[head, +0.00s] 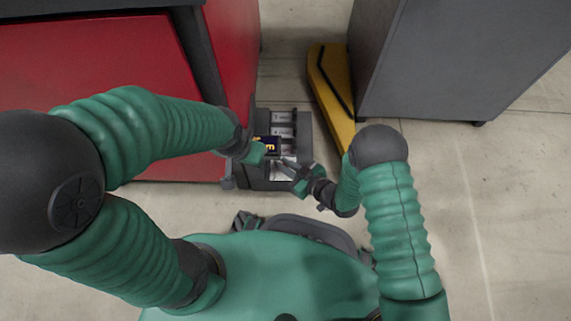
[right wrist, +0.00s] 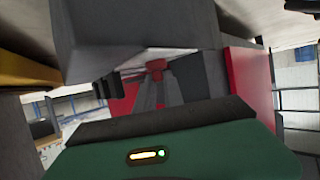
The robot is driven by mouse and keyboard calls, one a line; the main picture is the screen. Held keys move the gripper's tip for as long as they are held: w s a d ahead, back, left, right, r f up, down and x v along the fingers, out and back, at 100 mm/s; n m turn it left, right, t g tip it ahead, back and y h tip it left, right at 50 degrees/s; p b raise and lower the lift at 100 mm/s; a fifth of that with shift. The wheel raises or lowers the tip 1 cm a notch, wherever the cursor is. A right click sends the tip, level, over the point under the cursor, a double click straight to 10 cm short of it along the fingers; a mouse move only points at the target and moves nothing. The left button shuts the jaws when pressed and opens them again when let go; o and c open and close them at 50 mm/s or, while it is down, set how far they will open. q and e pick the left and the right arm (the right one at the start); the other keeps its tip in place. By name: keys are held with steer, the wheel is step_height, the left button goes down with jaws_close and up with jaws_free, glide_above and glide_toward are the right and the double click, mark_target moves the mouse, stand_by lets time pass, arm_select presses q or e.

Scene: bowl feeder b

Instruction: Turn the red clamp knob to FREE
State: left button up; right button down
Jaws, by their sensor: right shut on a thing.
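The red clamp knob (right wrist: 156,65) shows small in the right wrist view, under the edge of a grey housing (right wrist: 140,35). The grey fingers of my right gripper (head: 285,162) reach up to it in that view and are shut on it. In the head view the knob is too hidden to make out. The dark grey feeder unit (head: 306,124) stands beside the red machine, and my right gripper is at its near side. My left gripper (head: 264,151) is at the unit's left side, close to a small dark display (head: 268,143); its fingers are too small to read.
The red machine (head: 100,65) fills the left. A yellow part (head: 328,90) and a grey cabinet (head: 440,60) stand at the back right, close behind my right arm. The concrete floor (head: 500,210) is clear on the right.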

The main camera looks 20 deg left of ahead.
steer(key=n+g, duration=0.1)
steer(key=n+g+p, duration=0.1)
steer(key=shift+w+d+g+y, duration=0.15)
steer(key=shift+d+g+y, duration=0.05)
steer(key=shift+g+y, duration=0.2)
steer(key=shift+w+f+n+g, duration=0.1)
steer(key=shift+n+g, duration=0.9)
steer(key=shift+n, duration=0.1)
steer(key=shift+w+f+n+g, duration=0.1)
steer(key=shift+n+g, duration=0.8)
steer(key=n+g+b, duration=0.1)
steer(key=n+g, duration=0.2)
steer(key=g, duration=0.1)
steer(key=shift+w+f+n, duration=0.1)
steer(key=shift+w+n, duration=0.05)
steer(key=shift+n, duration=0.15)
steer(key=shift+w+a+n+g+h, duration=0.1)
steer(key=shift+n+g+h, duration=1)
steer(key=shift+n+g, duration=0.5)
steer(key=shift+g, duration=0.4)
